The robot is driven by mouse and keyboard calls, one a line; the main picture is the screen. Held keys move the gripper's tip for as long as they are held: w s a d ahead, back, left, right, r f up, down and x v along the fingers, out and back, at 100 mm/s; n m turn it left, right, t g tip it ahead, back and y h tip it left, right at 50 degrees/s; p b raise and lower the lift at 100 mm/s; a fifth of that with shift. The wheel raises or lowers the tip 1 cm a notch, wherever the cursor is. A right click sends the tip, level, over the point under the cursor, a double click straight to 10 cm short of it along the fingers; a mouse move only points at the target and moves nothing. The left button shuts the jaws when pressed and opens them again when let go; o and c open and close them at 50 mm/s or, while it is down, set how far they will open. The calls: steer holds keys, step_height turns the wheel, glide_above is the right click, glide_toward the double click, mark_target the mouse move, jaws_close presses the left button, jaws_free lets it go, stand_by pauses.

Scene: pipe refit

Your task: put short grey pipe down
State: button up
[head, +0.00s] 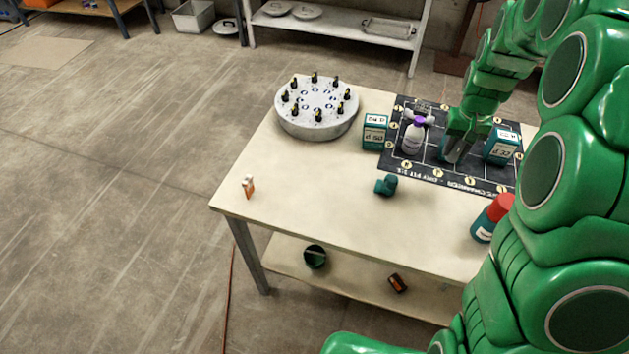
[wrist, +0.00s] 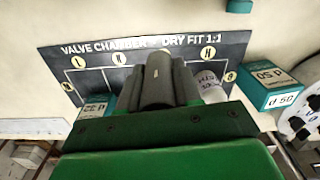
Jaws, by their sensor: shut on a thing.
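My gripper (head: 460,138) is shut on a short grey pipe (head: 453,153), over the black dry-fit mat (head: 440,176) on the table. In the wrist view the grey pipe (wrist: 157,82) sits between my gripper's fingers (wrist: 157,95), with the mat (wrist: 110,62) beyond it. The mat has white lines and lettered circles. I cannot tell whether the pipe touches the mat. My gripper hides part of the pipe and of the mat.
A purple-capped bottle (head: 412,138) stands left of my gripper, and a teal box (head: 502,147) stands right. The table's front left is mostly clear.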

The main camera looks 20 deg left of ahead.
steer(key=s+a+r+n, duration=0.1)
steer(key=s+a+n, duration=0.3)
steer(key=s+a, duration=0.95)
steer(key=s+a+r+n, duration=0.1)
steer(key=s+a+n, duration=0.3)
steer(key=s+a, duration=0.95)
steer(key=w+a+f, duration=0.3)
steer(key=w+a, duration=0.1)
steer(key=w+a+f, duration=0.3)
steer(key=w, duration=0.2)
steer(key=w+a+f, duration=0.2)
steer(key=w+a, duration=0.2)
steer(key=shift+w+a+f, duration=0.3)
steer(key=shift+w+f, duration=0.1)
steer(key=shift+w+a+f, duration=0.4)
steer(key=shift+w+f, duration=0.1)
steer(key=shift+f, duration=1.65)
steer(key=shift+f, duration=0.1)
